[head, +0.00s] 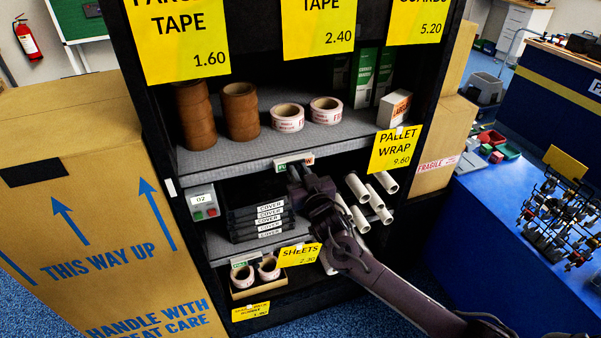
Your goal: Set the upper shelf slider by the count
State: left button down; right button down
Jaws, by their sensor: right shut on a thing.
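The upper shelf (226,157) holds two stacks of brown tape rolls (239,110), two white rolls with red print (287,118) and several boxes (385,75). The slider label strip (283,165) is on this shelf's front edge, with a green part at its left; my gripper covers part of it. My right gripper (297,176) is at the strip, shut on what looks like the slider's small knob, which the fingers hide. My left gripper is out of view.
Below are black COVER boxes (262,219), white pallet wrap rolls (357,188) and a small unit with red and green buttons (203,205). A large carton (90,210) stands left, a blue table (490,215) right. Yellow price cards (395,149) hang along the shelf edges.

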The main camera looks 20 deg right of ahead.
aim_at(284, 166)
jog(key=shift+s+a+b, duration=0.1)
jog(key=shift+a+b, duration=0.25)
jog(key=shift+a, duration=1.2)
jog(key=c, duration=1.7)
grip_release()
jog(key=o, duration=0.4)
jog(key=shift+a, duration=0.1)
